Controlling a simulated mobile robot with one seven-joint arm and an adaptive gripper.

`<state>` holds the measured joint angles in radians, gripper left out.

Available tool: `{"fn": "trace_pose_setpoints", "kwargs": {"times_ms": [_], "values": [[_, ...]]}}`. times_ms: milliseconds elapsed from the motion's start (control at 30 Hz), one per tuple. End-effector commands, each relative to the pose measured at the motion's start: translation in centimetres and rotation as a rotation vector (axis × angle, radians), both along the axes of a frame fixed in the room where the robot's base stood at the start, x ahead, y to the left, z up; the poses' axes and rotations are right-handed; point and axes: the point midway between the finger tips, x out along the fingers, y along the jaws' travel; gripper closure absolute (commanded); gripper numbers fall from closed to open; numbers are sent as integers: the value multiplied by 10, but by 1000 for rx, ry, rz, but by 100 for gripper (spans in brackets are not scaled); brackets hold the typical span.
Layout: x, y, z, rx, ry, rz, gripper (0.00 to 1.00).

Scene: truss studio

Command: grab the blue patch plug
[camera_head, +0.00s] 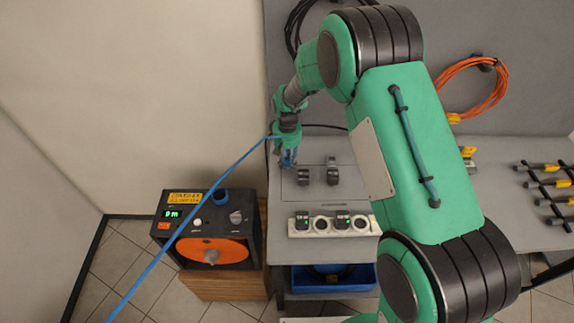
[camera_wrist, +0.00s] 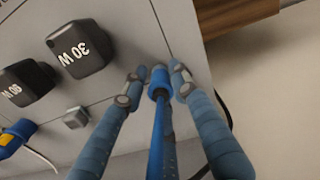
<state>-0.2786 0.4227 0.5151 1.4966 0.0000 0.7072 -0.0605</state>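A blue patch plug (camera_wrist: 159,78) with a blue cable (camera_wrist: 155,140) running back from it shows in the wrist view, beside the edge of a grey panel (camera_wrist: 125,30). My gripper (camera_wrist: 157,82) has one fingertip on each side of the plug. Both fingertips are very near it, and I cannot tell whether they touch it. In the head view my gripper (camera_head: 287,160) is low over the grey bench top, pointing down. The blue cable (camera_head: 190,217) runs from it in a straight line to the lower left. The plug itself is too small to make out there.
Black blocks marked 30 W (camera_wrist: 80,48) and 90 W (camera_wrist: 24,82) stand left of my fingers. Another blue connector (camera_wrist: 14,138) is at the left edge. A box with an orange disc (camera_head: 212,250) stands lower left. A white socket strip (camera_head: 330,224) lies on the bench.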

Motion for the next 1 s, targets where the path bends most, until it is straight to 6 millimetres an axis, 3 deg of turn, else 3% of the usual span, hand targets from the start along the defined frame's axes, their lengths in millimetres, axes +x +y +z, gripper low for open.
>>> {"fn": "trace_pose_setpoints", "kwargs": {"times_ms": [33,100,567,1000], "values": [[0,0,0,0,0,0,88],[0,0,0,0,0,0,100],[0,0,6,0,-1,0,100],[1,0,66,1,-3,0,100]]}}
